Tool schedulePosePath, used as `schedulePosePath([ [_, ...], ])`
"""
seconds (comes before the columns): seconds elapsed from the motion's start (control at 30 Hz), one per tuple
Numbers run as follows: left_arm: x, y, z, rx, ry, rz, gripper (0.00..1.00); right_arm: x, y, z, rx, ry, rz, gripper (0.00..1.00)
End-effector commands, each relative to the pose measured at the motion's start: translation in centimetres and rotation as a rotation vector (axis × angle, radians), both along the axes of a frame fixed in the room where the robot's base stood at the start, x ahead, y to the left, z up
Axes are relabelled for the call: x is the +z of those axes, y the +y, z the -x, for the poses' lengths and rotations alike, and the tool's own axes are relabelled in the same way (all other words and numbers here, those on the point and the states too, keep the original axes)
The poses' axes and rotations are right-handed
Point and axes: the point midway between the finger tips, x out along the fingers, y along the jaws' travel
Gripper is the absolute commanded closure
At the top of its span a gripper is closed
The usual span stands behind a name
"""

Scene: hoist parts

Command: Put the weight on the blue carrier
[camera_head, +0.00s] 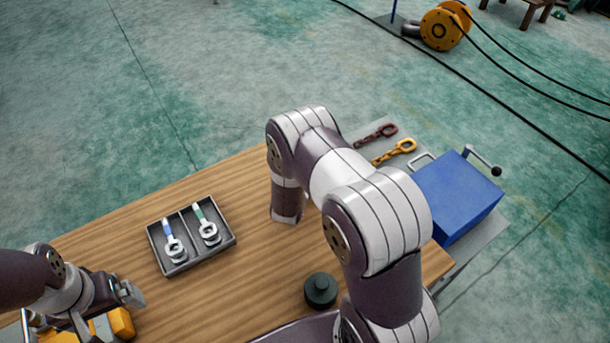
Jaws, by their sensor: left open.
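A dark round weight (320,291) with a small raised top stands on the wooden table, just left of my right arm. A dark two-compartment tray (152,247) lies on the table to its upper left. Its left compartment holds a metal piece with a blue strap (168,232), possibly the blue carrier; its right compartment holds a similar piece with a green strap (204,220). My left gripper (108,308) is open at the lower left, over or beside a yellow object (120,322); contact cannot be told. My right arm crosses the middle, and its gripper does not show.
A blue box (458,196) with a handle and a crank stands on a grey surface right of the table. A yellow spool (440,30) and dark cables are on the floor. The table between tray and weight is clear.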

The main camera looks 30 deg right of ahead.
Motion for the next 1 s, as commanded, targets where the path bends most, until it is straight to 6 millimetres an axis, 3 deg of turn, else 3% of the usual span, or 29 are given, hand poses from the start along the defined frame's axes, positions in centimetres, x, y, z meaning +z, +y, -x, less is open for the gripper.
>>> schedulePosePath([
  [0.03,-0.17,0.00,0.00,0.000,0.000,0.000,0.00,-1.38,0.16,0.88,0.002,0.037,-0.009,1.00],
  [1.0,-0.16,0.00,0.00,0.000,0.000,0.000,0.00,-0.96,0.16,0.59,0.003,0.025,-0.006,1.00],
])
